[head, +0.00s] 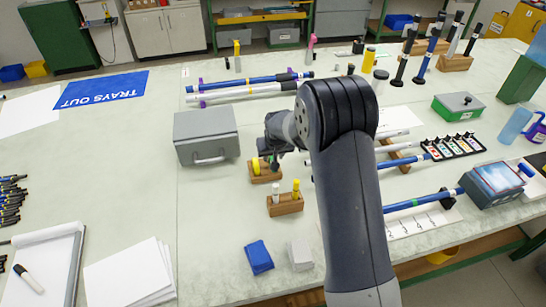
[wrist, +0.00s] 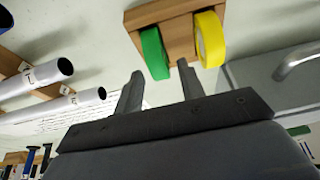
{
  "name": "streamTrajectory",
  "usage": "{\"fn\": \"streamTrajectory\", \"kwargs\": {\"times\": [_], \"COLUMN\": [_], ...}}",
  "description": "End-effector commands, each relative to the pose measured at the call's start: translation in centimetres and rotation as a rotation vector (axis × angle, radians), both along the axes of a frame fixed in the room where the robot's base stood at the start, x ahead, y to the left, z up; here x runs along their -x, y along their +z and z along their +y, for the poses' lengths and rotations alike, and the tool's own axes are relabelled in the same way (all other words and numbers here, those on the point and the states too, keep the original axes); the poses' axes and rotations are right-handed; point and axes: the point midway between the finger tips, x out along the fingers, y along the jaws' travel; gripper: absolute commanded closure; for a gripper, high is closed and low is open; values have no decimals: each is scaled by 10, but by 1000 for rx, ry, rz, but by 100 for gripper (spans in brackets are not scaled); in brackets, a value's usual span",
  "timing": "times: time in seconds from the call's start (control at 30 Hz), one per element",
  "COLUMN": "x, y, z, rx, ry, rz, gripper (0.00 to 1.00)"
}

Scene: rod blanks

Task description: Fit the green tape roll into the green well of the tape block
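The wooden tape block (wrist: 177,32) shows at the top of the wrist view and on the table in the head view (head: 266,178). The green tape roll (wrist: 155,53) stands upright at the block's left side in the wrist view. Its lower part is hidden, so I cannot tell how deep it sits. A yellow tape roll (wrist: 210,39) stands at the block's right side. My gripper (wrist: 160,68) is open and empty. Its fingertips are apart, one toward each side of the green roll and just short of it. In the head view my gripper (head: 272,158) is above the block, blocking part of it.
A grey box with a handle (head: 206,138) stands close left of the block. A second wooden block (head: 285,205) with small upright pieces is in front. White tubes (wrist: 50,75) lie to the left in the wrist view. Bare table lies left of the second block.

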Motion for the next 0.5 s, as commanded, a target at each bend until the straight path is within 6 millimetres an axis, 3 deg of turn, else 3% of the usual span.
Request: {"fn": "streamTrajectory", "kwargs": {"times": [0.5], "x": [34], "y": [85], "z": [-6], "rx": [0], "ry": [0], "rz": [-2], "gripper": [62]}}
